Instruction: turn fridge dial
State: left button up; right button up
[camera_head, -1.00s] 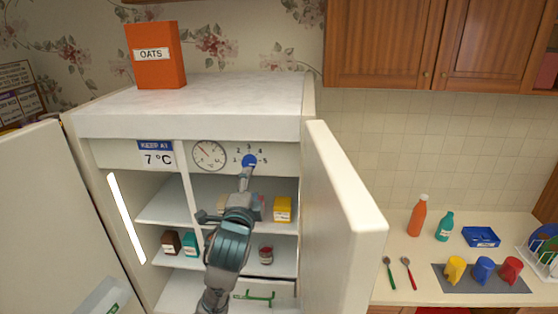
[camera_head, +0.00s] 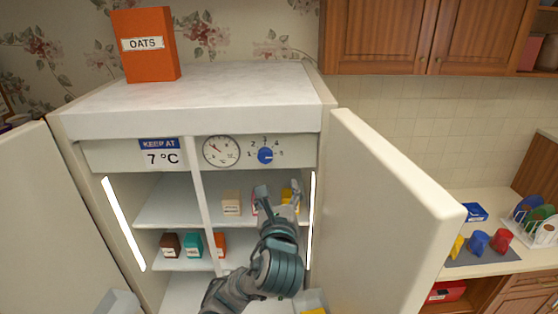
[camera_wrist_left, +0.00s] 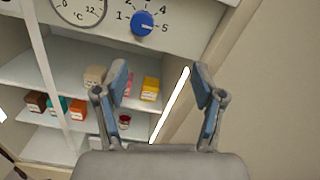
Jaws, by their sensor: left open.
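The blue fridge dial (camera_head: 265,155) sits on the white panel at the top of the open fridge, ringed by numbers 1 to 5. Its light pointer mark points right, towards 5. It also shows in the left wrist view (camera_wrist_left: 143,23). A round gauge (camera_head: 221,151) is left of it, and a sign (camera_head: 161,154) reads "KEEP AT 7 °C". My left gripper (camera_head: 278,195) is open and empty, below the dial and apart from it, in front of the upper shelf. In the left wrist view my fingers (camera_wrist_left: 161,85) are spread wide. My right gripper is not in view.
The open right fridge door (camera_head: 395,215) and left door (camera_head: 45,220) flank the space. Small boxes, such as a cream one (camera_head: 231,203) and a teal one (camera_head: 194,245), stand on the shelves. An oats box (camera_head: 146,46) stands on top.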

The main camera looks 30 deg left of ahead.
pick_arm(q)
send_near(266, 159)
jog(key=shift+g, duration=0.3)
jog(key=x, duration=0.4)
jog(key=a+x, duration=0.1)
jog(key=x, duration=0.2)
jog(key=shift+s+r, duration=0.25)
jog(key=shift+s, duration=0.2)
jog(key=w+d, duration=0.2)
jog(key=d, duration=0.1)
jog(key=shift+w+r, duration=0.4)
jog(key=shift+a, duration=0.3)
jog(key=shift+s+a+f, duration=0.1)
jog(key=shift+a+f, duration=0.1)
jog(key=shift+a, duration=1)
jog(key=shift+a+f, duration=0.25)
jog(key=shift+a, duration=0.75)
jog(key=c, duration=0.7)
jog(key=shift+d, duration=0.15)
jog(key=shift+c, duration=0.9)
jog(key=shift+w+d, duration=0.25)
jog(key=shift+d, duration=0.7)
jog(key=shift+c, duration=1.3)
jog(key=shift+a, duration=0.35)
jog(key=shift+n, duration=0.3)
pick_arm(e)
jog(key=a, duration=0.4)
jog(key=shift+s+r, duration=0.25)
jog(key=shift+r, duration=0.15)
